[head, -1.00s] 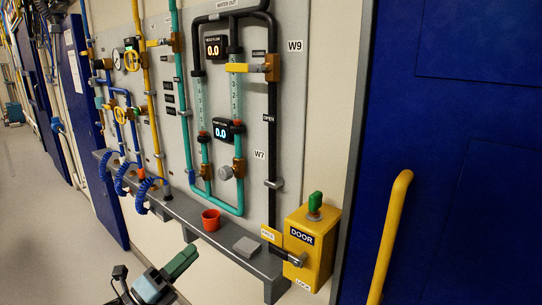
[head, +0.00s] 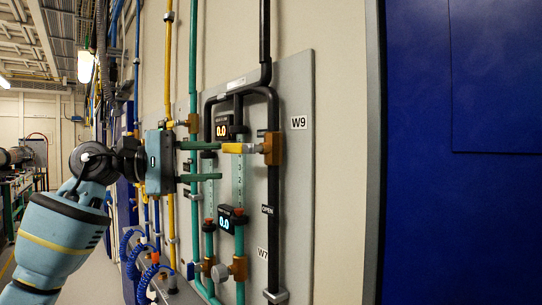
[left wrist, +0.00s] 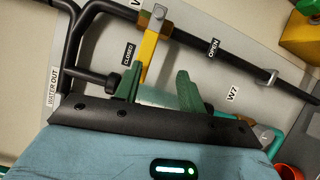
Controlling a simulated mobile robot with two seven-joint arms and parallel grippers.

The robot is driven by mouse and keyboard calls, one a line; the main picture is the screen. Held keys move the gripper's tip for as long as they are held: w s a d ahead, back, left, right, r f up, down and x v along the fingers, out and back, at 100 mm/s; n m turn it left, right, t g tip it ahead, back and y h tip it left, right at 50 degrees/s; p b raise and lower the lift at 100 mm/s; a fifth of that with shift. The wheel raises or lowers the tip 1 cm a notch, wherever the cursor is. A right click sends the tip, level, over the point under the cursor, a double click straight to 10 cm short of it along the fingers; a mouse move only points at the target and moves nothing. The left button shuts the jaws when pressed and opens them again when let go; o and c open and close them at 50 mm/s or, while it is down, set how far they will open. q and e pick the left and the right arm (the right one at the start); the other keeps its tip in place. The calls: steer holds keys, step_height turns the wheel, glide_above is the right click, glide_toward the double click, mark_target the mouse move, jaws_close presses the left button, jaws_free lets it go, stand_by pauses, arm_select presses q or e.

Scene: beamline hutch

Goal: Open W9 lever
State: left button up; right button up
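The W9 lever (head: 236,148) is a yellow handle that lies level, pointing left from its brass valve (head: 272,148) on the black pipe, beside the W9 label (head: 299,122). In the left wrist view, the lever (left wrist: 149,55) has its free end by the green fingertips, nearer the left one. My left gripper (head: 218,161) is open, its fingers pointing right at the lever's free end; it also shows in the left wrist view (left wrist: 158,78). The upper finger is about level with the lever; contact cannot be told. My right gripper is not in view.
Teal flow tubes (head: 239,185) and two displays reading 0.0 stand left of the pipe. A blue door (head: 460,200) fills the right side.

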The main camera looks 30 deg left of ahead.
mark_target(228, 147)
arm_select(q)
steer(key=shift+s+a+r+m+t+y, duration=0.1)
steer(key=shift+a+r+m+t+y, duration=0.15)
steer(key=shift+r, duration=0.35)
steer(key=shift+s+a+r+m+t+y, duration=0.15)
steer(key=shift+a+r+m+y, duration=0.15)
steer(key=shift+r, duration=0.3)
steer(key=shift+w+d, duration=0.15)
steer(key=p+x, duration=0.1)
steer(key=x, duration=0.5)
steer(key=shift+r, duration=0.1)
steer(key=shift+w+d, duration=0.4)
steer(key=shift+d, duration=0.1)
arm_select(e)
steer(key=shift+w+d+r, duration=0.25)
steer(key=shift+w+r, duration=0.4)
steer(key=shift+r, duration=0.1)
arm_select(q)
steer(key=shift+c, duration=0.3)
jaws_close()
